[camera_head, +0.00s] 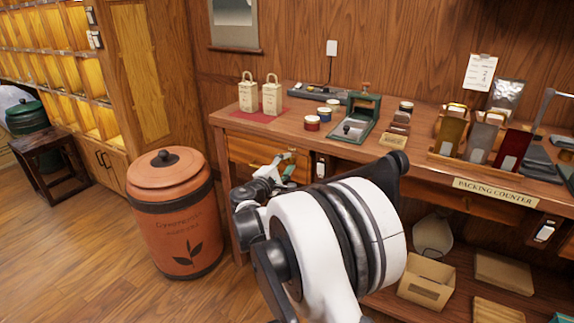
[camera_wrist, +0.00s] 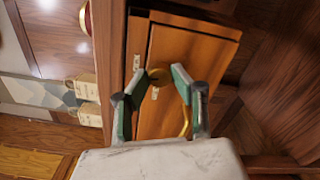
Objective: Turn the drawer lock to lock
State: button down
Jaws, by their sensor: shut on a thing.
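The wooden drawer (camera_head: 250,149) is under the left end of the counter and appears shut. Its orange-brown front (camera_wrist: 195,52) fills the middle of the wrist view, turned on its side. My gripper (camera_wrist: 161,75) has its green-padded fingertips at the drawer front, closed around the small drawer lock (camera_wrist: 155,92). The lock is partly hidden between the fingers, so its turn angle cannot be read. A curved brass handle (camera_wrist: 186,123) shows beside the right finger. In the head view my gripper (camera_head: 287,164) is at the drawer's right part, largely behind my arm.
The packing counter (camera_head: 228,119) runs above the drawer, with two paper bags (camera_head: 271,97), small jars (camera_head: 312,123) and a green press (camera_head: 362,112) on it. A terracotta bin (camera_head: 176,215) stands on the floor left of my arm.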

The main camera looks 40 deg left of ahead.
jog(key=shift+m, duration=0.8)
jog(key=c, duration=1.5)
grip_release()
jog(key=shift+o, duration=0.2)
jog(key=shift+s, duration=0.1)
jog(key=s+d, duration=0.2)
jog(key=s, duration=0.9)
jog(key=shift+s, duration=0.35)
jog(key=shift+w+d, duration=0.1)
